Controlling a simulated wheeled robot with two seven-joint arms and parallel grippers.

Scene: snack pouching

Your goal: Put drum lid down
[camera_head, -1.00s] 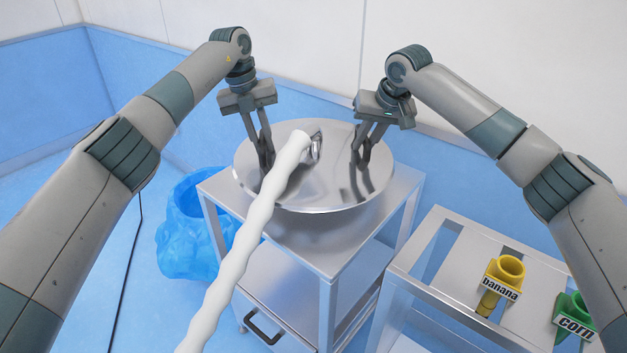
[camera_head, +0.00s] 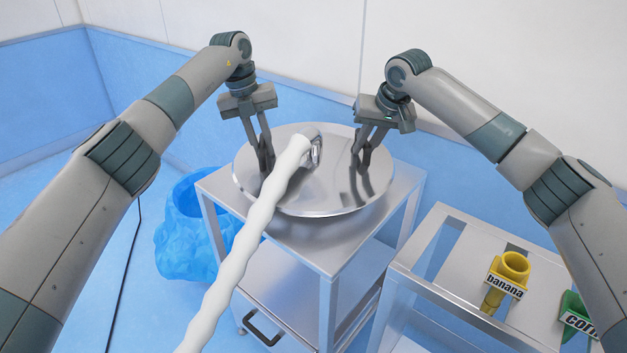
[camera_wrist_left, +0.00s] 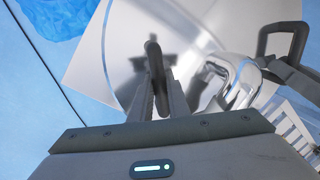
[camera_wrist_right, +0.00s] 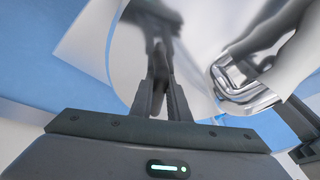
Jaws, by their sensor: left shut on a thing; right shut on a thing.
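The drum lid (camera_head: 318,195) is a round, shiny metal disc above the metal stand, in the middle of the head view. My left gripper (camera_head: 267,160) is shut on a dark handle at the lid's left side, also seen in the left wrist view (camera_wrist_left: 155,85). My right gripper (camera_head: 361,158) is shut on a dark handle at the lid's right side, also seen in the right wrist view (camera_wrist_right: 160,75). A curved grey shape shows below the lid's front edge; I cannot tell whether the lid touches what is under it.
A white hose (camera_head: 245,235) with a metal end crosses in front of the lid. A metal stand (camera_head: 325,262) is underneath. A blue bag-lined bin (camera_head: 185,245) stands left. A right-hand metal rack (camera_head: 435,255) holds a yellow banana holder (camera_head: 510,270) and a green corn holder (camera_head: 573,310).

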